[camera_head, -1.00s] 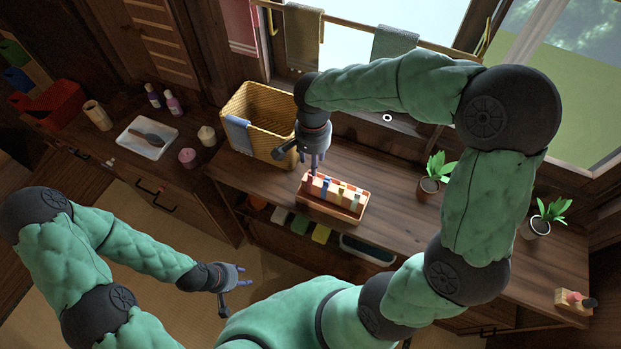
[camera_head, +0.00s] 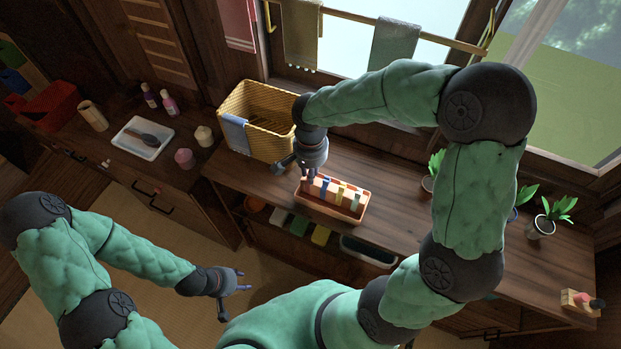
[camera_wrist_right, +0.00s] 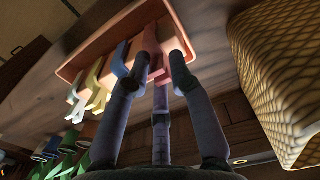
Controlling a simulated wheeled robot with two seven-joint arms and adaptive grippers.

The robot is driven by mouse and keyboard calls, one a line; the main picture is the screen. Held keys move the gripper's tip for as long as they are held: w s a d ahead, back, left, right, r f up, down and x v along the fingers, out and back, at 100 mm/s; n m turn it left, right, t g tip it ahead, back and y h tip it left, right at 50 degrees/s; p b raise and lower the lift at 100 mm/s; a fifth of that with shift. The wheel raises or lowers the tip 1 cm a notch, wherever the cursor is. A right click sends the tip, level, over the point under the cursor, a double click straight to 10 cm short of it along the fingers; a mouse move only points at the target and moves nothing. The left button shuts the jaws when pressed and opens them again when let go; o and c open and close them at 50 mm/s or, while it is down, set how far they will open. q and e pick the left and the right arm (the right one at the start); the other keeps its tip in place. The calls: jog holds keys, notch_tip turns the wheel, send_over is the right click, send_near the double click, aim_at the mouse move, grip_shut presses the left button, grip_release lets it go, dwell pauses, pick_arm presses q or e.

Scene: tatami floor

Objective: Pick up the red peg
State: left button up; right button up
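The red peg (camera_wrist_right: 151,42) stands at one end of the row of pegs in the terracotta-coloured tray (camera_wrist_right: 80,58). My right gripper (camera_wrist_right: 158,66) is at this peg, with its fingers apart on either side of it; firm contact cannot be made out. In the head view my right gripper (camera_head: 309,174) is over the left end of the tray (camera_head: 327,212) and largely hides the red peg. Blue, yellow and green pegs (camera_head: 341,192) stand to the right. My left gripper (camera_head: 236,282) is open and empty, low in front of the bench.
A yellow woven basket (camera_head: 262,105) stands close to the left of my right gripper. Potted plants (camera_head: 543,224) and a small wooden block (camera_head: 580,304) with a reddish piece are at the right. The bench between tray and plants is clear.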

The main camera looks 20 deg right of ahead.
jog(key=shift+c, duration=0.5)
jog(key=shift+r, duration=0.1)
notch_tip(320, 180, up, 14)
jog(key=p, duration=0.7)
jog(key=shift+r, duration=0.25)
dwell(0.4)
